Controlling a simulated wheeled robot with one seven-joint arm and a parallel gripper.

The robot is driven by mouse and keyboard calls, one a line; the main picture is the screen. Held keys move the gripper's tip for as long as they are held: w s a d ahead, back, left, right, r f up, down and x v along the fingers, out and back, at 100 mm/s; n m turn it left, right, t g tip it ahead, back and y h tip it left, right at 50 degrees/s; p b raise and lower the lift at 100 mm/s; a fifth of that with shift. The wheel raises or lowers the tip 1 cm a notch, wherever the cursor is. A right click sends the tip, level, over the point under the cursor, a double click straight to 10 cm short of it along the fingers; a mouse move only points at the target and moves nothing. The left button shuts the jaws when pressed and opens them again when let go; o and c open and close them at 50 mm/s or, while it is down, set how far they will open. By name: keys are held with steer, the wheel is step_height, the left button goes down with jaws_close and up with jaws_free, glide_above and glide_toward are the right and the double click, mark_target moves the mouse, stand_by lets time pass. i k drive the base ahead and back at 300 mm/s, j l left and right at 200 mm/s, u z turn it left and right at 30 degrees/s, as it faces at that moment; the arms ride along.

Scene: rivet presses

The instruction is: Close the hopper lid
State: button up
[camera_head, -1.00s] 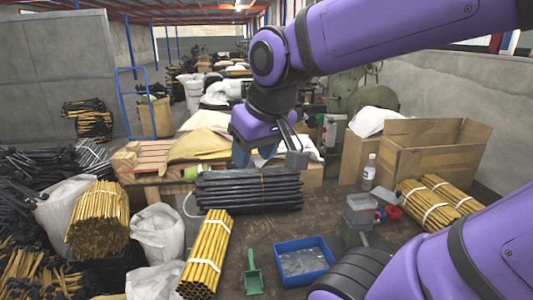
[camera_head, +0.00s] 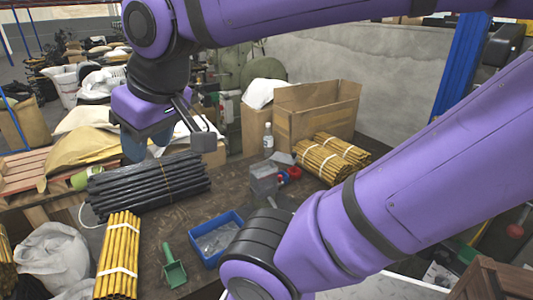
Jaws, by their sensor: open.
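My gripper (camera_head: 168,146) hangs at the left of the view with its fingers spread apart and nothing between them. It appears over the black bundle of rods (camera_head: 150,186), well left of the small grey box (camera_head: 264,180) on the table. A flat grey piece (camera_head: 283,158) tilts up at the back of that box. It may be a raised lid, but I cannot tell for sure that this is the hopper. No other hopper or lid shows clearly. My arm covers much of the right side and the table's front right.
A blue tray (camera_head: 205,247), a green scoop (camera_head: 173,270) and bundles of yellow rods (camera_head: 118,255) lie on the table (camera_head: 150,238). A clear bottle (camera_head: 268,140), red cap-like parts (camera_head: 294,173) and an open cardboard box (camera_head: 315,110) stand farther back.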

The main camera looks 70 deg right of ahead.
mark_target(282, 158)
steer(key=k+j+z, duration=0.15)
steer(key=z, duration=0.25)
steer(key=k+z, duration=0.25)
steer(key=z, duration=0.15)
steer(key=k+z, duration=0.25)
steer(key=z, duration=0.15)
steer(key=l+z, duration=0.4)
steer(key=j+u, duration=0.25)
steer(key=i+j+u, duration=0.15)
steer(key=u, duration=0.2)
